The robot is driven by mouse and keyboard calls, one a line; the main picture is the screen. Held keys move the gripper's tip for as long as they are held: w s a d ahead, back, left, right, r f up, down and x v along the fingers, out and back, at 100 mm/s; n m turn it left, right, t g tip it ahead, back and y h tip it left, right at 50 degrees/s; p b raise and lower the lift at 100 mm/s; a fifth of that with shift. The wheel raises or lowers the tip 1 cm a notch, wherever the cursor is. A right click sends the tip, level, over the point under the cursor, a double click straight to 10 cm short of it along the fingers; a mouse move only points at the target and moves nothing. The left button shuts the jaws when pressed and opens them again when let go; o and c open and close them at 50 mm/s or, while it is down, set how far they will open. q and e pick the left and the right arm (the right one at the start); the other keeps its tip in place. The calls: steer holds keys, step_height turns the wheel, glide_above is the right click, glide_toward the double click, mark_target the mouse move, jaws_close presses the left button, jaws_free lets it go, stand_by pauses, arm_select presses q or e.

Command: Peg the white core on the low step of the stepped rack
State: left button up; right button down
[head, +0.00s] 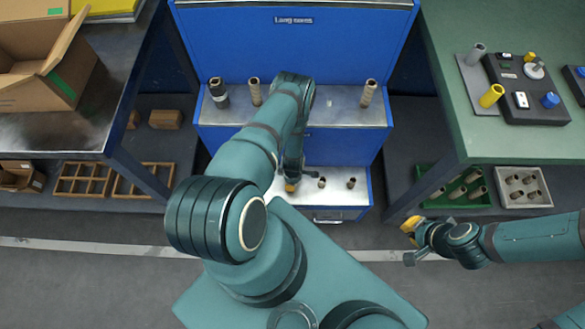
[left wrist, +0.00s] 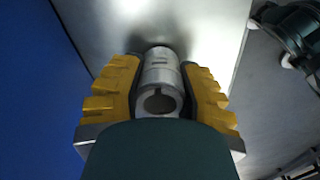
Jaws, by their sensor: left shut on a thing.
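The white core (left wrist: 160,72) is a pale grey-white hollow cylinder in the left wrist view, with its open end toward the camera. My left gripper (left wrist: 158,88) is shut on it, with a yellow finger on each side. In the head view my left gripper (head: 291,186) is low over the left part of the low step (head: 335,198) of the blue stepped rack (head: 290,40). The core is hidden there by my arm; I cannot tell whether it is on a peg. My right gripper (head: 409,241) is open and empty, right of the rack.
On the low step stand two short brown pieces (head: 351,183), right of my left gripper. The middle step (head: 330,110) bears a dark piece (head: 218,92) and brown cores (head: 368,92). A green bench (head: 450,90) is at right, a dark bench (head: 80,140) at left.

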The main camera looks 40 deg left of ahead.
arm_select(q)
steer(key=o, duration=1.1)
steer(key=o, duration=0.5)
steer(key=shift+o, duration=0.2)
steer(key=shift+r+p, duration=2.95)
steer(key=shift+r, duration=1.1)
